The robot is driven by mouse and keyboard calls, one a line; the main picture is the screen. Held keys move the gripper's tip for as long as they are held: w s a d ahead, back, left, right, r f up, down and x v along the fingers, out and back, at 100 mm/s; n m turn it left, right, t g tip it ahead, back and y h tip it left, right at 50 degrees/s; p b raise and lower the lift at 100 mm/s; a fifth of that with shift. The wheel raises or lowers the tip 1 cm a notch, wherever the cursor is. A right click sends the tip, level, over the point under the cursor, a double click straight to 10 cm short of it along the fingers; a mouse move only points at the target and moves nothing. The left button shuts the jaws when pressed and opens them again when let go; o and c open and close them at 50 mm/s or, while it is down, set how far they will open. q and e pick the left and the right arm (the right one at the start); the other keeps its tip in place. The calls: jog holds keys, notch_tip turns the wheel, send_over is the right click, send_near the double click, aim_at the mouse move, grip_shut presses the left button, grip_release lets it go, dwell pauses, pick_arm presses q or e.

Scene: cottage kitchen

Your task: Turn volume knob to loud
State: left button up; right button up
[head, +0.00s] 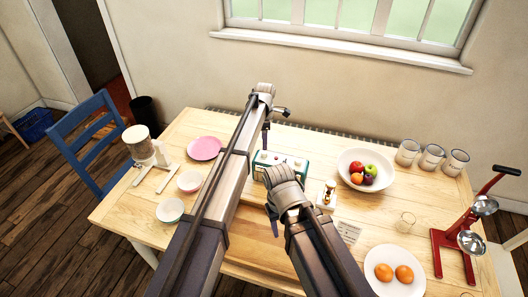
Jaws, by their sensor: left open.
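A teal and cream radio (298,162) stands near the middle of the wooden table, with small knobs on its upper side. I cannot tell which is the volume knob or how it is set. My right arm hides the radio's near part. My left gripper (274,122) is open and empty, above and beyond the radio, apart from it. My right gripper (272,222) shows only as a dark piece below the bent end of my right arm, nearer than the radio; its jaws are unclear.
The wooden table (240,262) holds a pink plate (206,148), small bowls (189,181), a fruit bowl (350,160), several glass jars (432,157), a plate of oranges (378,281) and a red stand (440,248). A small gold-and-white item (327,195) stands right of the radio.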

aim_at(264, 153)
pick_arm(q)
notch_tip(264, 153, down, 7)
jog(key=b, duration=0.6)
jog(key=shift+w+r, duration=0.1)
jog(key=shift+r, duration=0.1)
jog(key=shift+c, duration=0.2)
grip_shut()
